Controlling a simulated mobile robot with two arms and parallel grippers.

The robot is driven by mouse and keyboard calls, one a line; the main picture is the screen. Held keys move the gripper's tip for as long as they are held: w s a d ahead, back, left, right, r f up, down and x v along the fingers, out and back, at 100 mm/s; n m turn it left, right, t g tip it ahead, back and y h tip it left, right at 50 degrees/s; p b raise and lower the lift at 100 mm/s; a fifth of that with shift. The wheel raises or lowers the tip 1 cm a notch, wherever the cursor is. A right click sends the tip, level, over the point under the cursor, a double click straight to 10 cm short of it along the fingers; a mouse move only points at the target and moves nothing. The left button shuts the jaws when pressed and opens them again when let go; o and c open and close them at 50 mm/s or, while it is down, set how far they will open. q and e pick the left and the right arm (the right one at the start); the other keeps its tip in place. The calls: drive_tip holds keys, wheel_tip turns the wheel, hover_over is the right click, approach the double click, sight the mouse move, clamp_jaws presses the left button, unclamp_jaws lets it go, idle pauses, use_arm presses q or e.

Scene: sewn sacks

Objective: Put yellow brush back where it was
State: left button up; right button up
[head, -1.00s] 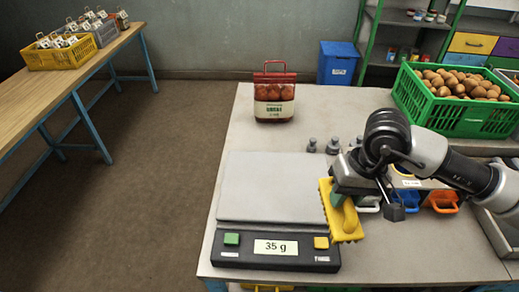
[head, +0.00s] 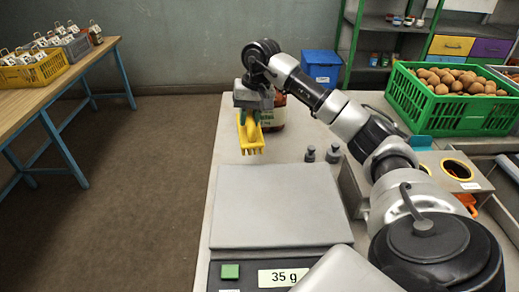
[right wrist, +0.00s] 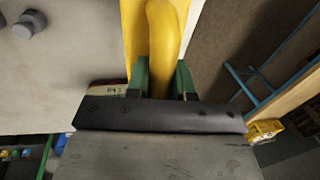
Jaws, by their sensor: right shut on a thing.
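The yellow brush (head: 250,138) is in my right gripper (head: 252,113), held above the far left part of the table, in front of the red sack. In the right wrist view the brush (right wrist: 158,40) runs up between the two green fingers of the gripper (right wrist: 160,78), which are shut on its handle. The red net sack (head: 273,114) stands at the back of the table, mostly hidden behind the gripper and arm. My left gripper is in neither view.
A scale (head: 278,208) reading 35 g stands at the table's front. Dark weights (head: 332,153) stand right of the middle. A green crate (head: 450,120) of brown produce stands at the back right. The blue bin (head: 321,72) is beyond the table. Bare tabletop (head: 235,165) lies beyond the scale.

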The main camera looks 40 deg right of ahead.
drive_tip(key=shift+m, duration=0.6)
drive_tip(key=d+f, duration=0.1)
drive_tip(key=f, duration=0.2)
drive_tip(key=d+f, duration=0.2)
drive_tip(key=f, duration=0.2)
drive_tip(key=d+f+p, duration=0.1)
drive_tip(key=f, duration=0.2)
drive_tip(key=shift+s+d+f, duration=0.15)
drive_tip(key=shift+d+f, duration=0.05)
drive_tip(key=shift+d, duration=0.2)
drive_tip(key=shift+f, duration=0.35)
drive_tip(key=o, duration=0.8)
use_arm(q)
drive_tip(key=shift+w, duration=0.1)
